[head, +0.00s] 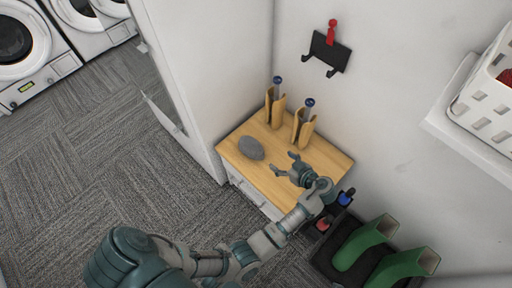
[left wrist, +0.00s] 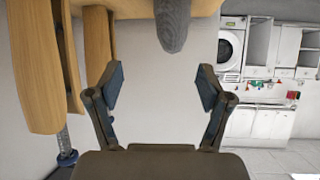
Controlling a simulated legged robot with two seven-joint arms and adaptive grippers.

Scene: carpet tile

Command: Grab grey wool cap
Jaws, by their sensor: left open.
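The grey wool cap (head: 251,148) lies on the wooden top of a small cabinet (head: 325,158), toward its left side. In the left wrist view, which looks upside down, the cap (left wrist: 172,25) shows at the top edge, partly cut off, beyond and between the finger lines. My left gripper (head: 283,164) is open and empty, over the cabinet top to the right of the cap, apart from it. Its two fingers (left wrist: 160,90) are spread wide in the left wrist view. My right gripper is in neither view.
Two upright wooden holders (head: 275,108) with blue-knobbed rods stand behind the cap. A white door panel (head: 190,80) rises to the left. Green boots (head: 365,243) stand on a dark tray at lower right. A hook rack (head: 328,52) and white basket (head: 490,105) are on the wall side.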

